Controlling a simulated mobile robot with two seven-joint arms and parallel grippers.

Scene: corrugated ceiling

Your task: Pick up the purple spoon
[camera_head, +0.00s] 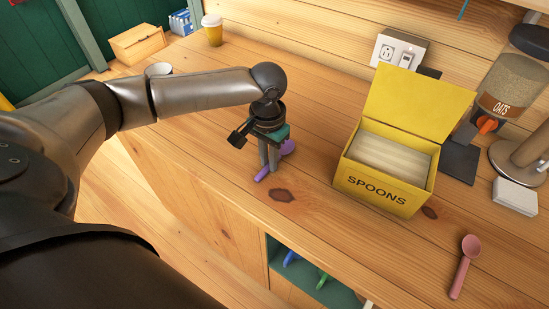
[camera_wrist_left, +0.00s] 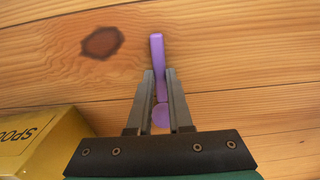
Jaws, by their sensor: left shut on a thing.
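The purple spoon (camera_head: 288,147) is at the middle of the wooden counter, to the left of the yellow box. My left gripper (camera_head: 268,168) points down over it and is shut on it. In the left wrist view the spoon's handle (camera_wrist_left: 158,55) sticks out past the fingertips (camera_wrist_left: 159,74), and its rounded bowl lies between the fingers. I cannot tell whether the spoon touches the counter or is slightly above it. My right gripper is not in view.
An open yellow box marked SPOONS (camera_head: 384,195) stands right of the gripper. A pink spoon (camera_head: 465,266) lies at the front right. An oats container (camera_head: 510,90) and a yellow cup (camera_head: 213,31) stand farther back. Counter between gripper and box is clear.

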